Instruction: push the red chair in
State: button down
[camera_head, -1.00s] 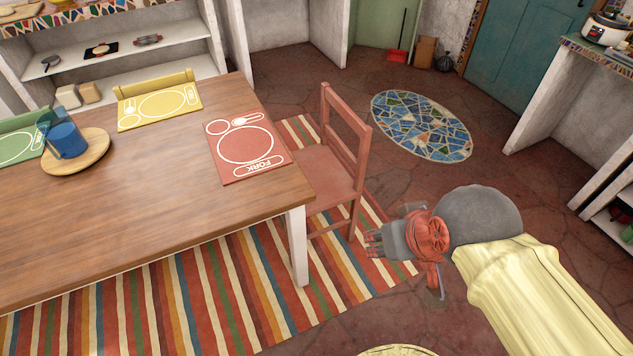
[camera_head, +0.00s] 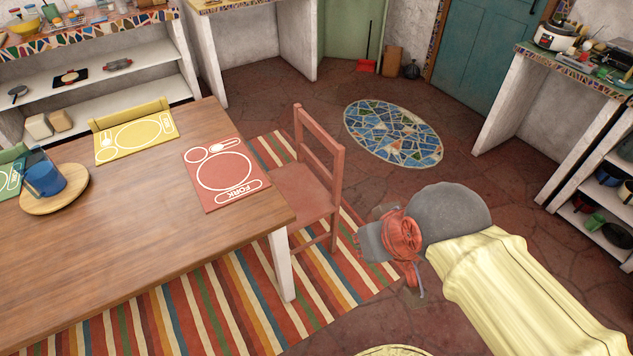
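The red chair (camera_head: 318,165) stands upright at the right end of the wooden table (camera_head: 130,225). Its backrest faces right, and part of its seat lies beside or under the table end, in front of the red placemat (camera_head: 223,172). My gripper (camera_head: 362,240) is to the right of and nearer than the chair, low over the floor by the rug's edge. A small gap seems to show between it and the chair's near leg. Its fingers are small and partly hidden behind its own body, so I cannot tell if they are open.
A striped rug (camera_head: 215,305) lies under the table and chair. A round mosaic (camera_head: 393,133) is set in the floor beyond the chair. A counter (camera_head: 525,95) and shelves stand at the right. The stone floor between is clear.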

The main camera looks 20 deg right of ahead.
aim_at(310, 200)
jog(key=l+u, duration=0.1)
jog(key=u, duration=0.3)
jog(key=i+l+u, duration=0.1)
jog(key=u, duration=0.3)
jog(key=l+u, duration=0.1)
jog(key=u, duration=0.3)
jog(key=i+l+u, duration=0.1)
jog(key=u, duration=0.3)
jog(key=l+u, duration=0.15)
jog(key=l, duration=0.35)
jog(key=l+u, duration=0.2)
jog(key=l, duration=0.25)
jog(key=l+u, duration=0.15)
jog(key=l, duration=0.35)
jog(key=k+l+u, duration=0.15)
jog(key=l, duration=0.3)
jog(key=l+u, duration=0.15)
jog(key=l, duration=0.3)
jog(key=k+l+u, duration=0.2)
jog(key=l, duration=0.25)
jog(key=k+l+u, duration=0.15)
jog(key=l, duration=0.25)
jog(key=k+l, duration=0.1)
jog(key=l, duration=0.25)
jog(key=k+l, duration=0.1)
jog(key=l, duration=0.2)
jog(key=k+l, duration=0.1)
jog(key=l, duration=0.25)
